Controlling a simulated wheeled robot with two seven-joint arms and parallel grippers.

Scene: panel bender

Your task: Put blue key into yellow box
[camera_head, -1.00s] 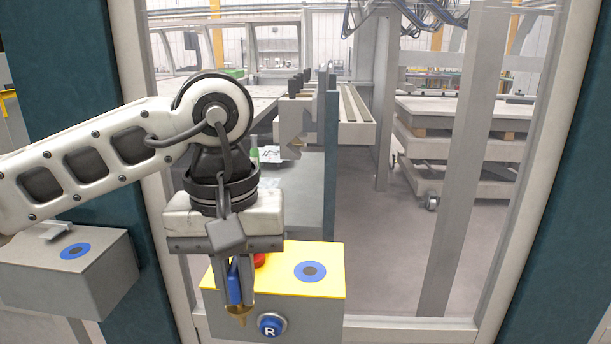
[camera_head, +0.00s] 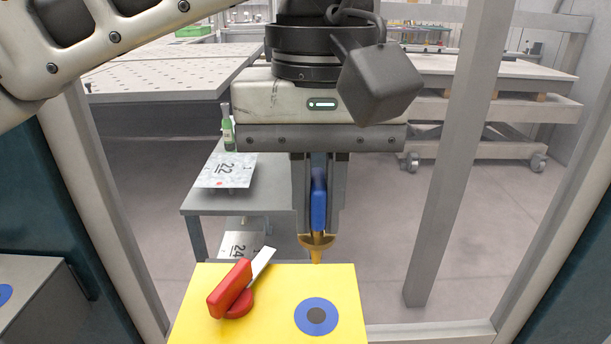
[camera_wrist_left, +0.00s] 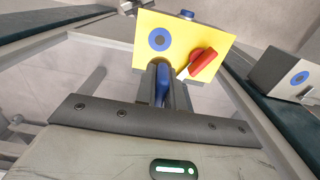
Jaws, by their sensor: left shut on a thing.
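My left gripper (camera_head: 318,222) is shut on the blue key (camera_head: 319,205). The key hangs upright between the fingers with its brass-coloured tip pointing down. In the head view the tip shows just above the back edge of the yellow box (camera_head: 270,320), behind the blue ring with a dark centre (camera_head: 316,316) on its top. In the left wrist view the key (camera_wrist_left: 162,84) sits between the fingers, and the yellow box (camera_wrist_left: 188,30) lies beyond them. I cannot tell the exact height of the tip over the box. My right gripper is not in view.
A red switch handle (camera_head: 230,289) stands on the box top, left of the ring. A grey box (camera_head: 30,295) is at the lower left. Frame posts (camera_head: 455,160) stand around the opening. Behind are a grey table with a numbered sheet (camera_head: 228,171) and a green bottle (camera_head: 228,130).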

